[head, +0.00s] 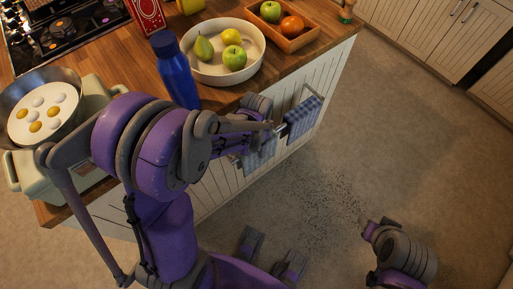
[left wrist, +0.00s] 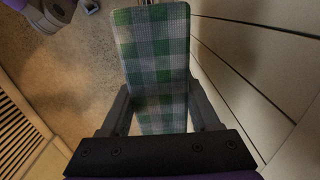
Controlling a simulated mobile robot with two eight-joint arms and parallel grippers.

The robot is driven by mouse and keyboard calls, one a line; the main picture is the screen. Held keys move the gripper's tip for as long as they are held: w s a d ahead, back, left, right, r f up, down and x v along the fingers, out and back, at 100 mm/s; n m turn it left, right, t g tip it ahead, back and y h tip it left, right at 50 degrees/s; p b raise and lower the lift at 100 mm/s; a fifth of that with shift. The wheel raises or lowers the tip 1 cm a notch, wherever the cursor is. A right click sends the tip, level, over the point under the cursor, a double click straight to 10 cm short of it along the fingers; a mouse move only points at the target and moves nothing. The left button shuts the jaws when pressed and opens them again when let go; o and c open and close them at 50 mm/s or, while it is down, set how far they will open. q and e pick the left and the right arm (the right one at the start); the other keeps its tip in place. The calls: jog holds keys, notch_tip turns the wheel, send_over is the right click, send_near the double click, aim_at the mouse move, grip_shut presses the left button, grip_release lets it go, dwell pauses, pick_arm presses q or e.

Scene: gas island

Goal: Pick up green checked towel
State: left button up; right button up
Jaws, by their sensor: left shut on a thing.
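The green and white checked towel (left wrist: 155,60) fills the middle of the left wrist view, hanging flat and long. The fingers of my left gripper (left wrist: 163,115) lie along both sides of its lower part, shut on it. In the head view my left gripper (head: 277,129) is at the island's front, by the towel rail. There I cannot make out the green towel for sure; the gripper and arm cover part of that area. Part of my right arm shows at the lower right of the head view, and I cannot tell its jaw state.
A blue checked towel (head: 303,117) hangs right of my left gripper, and another checked cloth (head: 261,153) hangs left of it. On the worktop stand a blue bottle (head: 175,72), a white fruit bowl (head: 212,74) and a wooden tray (head: 285,44).

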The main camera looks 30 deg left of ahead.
pick_arm(q)
notch_tip(320, 180, up, 19)
jog(key=p, duration=0.3)
dwell(0.4)
jog(key=shift+f, duration=0.15)
